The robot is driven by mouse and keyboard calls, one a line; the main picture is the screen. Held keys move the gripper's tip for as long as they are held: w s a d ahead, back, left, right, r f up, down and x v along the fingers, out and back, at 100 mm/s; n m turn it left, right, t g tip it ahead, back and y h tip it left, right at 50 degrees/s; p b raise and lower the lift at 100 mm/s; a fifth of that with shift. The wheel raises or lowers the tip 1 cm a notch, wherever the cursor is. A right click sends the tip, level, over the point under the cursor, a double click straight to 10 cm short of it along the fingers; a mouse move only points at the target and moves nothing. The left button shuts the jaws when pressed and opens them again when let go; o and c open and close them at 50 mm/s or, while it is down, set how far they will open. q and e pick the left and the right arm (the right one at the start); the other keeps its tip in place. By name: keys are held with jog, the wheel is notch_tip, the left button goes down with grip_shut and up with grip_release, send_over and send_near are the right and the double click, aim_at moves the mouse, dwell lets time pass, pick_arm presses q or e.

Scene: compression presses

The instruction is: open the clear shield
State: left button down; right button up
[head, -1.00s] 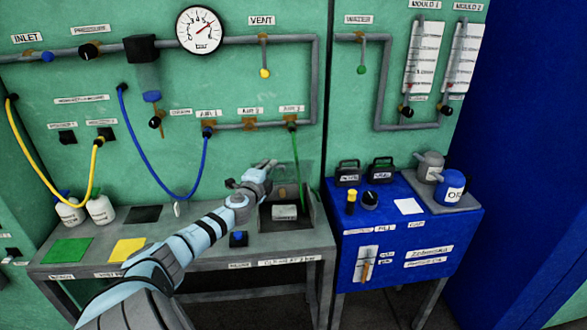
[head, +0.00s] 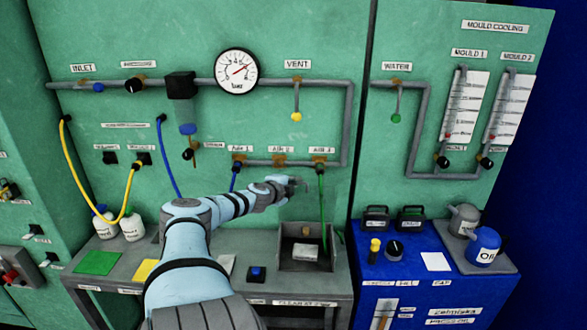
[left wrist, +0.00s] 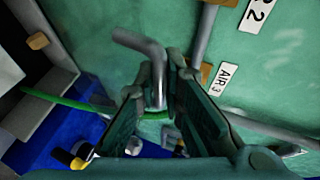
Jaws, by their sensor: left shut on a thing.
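My left gripper (head: 297,185) is above the dark open-topped bay (head: 290,262) on the grey bench. It is shut on the clear shield's handle, a bent grey bar (left wrist: 156,75) between the fingers in the left wrist view. The shield's pane is so transparent that its outline is hard to make out; it appears swung up, above the bay. A small pale labelled block (head: 305,252) lies inside the bay, in plain view. My right gripper is not in view.
A green hose (head: 321,200) hangs from the AIR 3 outlet close to my left gripper. Grey pipework (head: 300,162) runs above it. A blue button box (head: 257,274) is left of the bay. The blue cabinet (head: 425,290) stands to the right.

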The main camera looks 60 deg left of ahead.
pick_arm(q)
jog(key=shift+w+d, duration=0.1)
jog(key=shift+d, duration=0.1)
jog(key=c, duration=1.7)
grip_release()
jog(key=shift+w+d, duration=0.1)
jog(key=shift+w, duration=0.3)
jog(key=shift+s, duration=0.3)
jog(key=shift+w+r, duration=0.1)
